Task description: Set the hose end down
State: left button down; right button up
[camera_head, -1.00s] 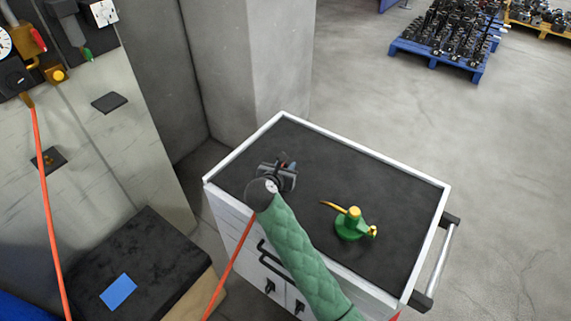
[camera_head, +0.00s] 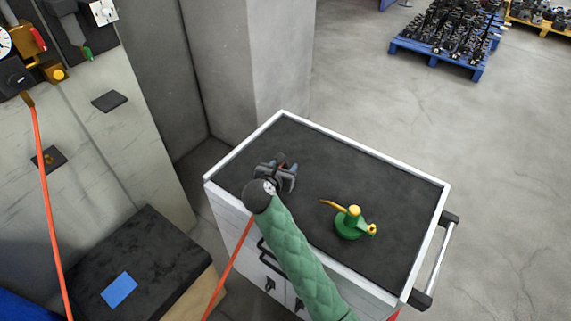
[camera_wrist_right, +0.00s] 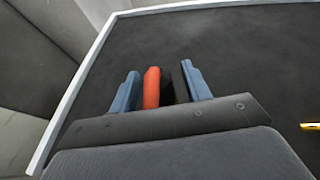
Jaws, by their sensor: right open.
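The orange hose (camera_head: 232,262) rises from the lower middle of the head view to my right gripper. Its end (camera_wrist_right: 152,87) shows in the right wrist view as a red-orange piece between the fingers, with a dark piece beside it. My right gripper (camera_head: 284,166) is open over the left part of the cart's black top (camera_head: 330,165). Its blue fingers (camera_wrist_right: 163,84) stand apart on both sides of the hose end, with a gap at the left finger. Whether the end rests on the top is hard to tell. My left gripper is not in view.
The cart has a raised white rim (camera_head: 365,147). The cart top's far right is clear.

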pick_arm(q)
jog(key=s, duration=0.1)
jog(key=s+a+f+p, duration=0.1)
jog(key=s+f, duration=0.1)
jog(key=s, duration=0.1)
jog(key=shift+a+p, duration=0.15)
jog(key=shift+p, duration=0.2)
pick_arm(e)
jog(key=v, duration=1)
jog(key=shift+s, duration=0.25)
jog(key=shift+a+r, duration=0.1)
jog(key=shift+r, duration=0.05)
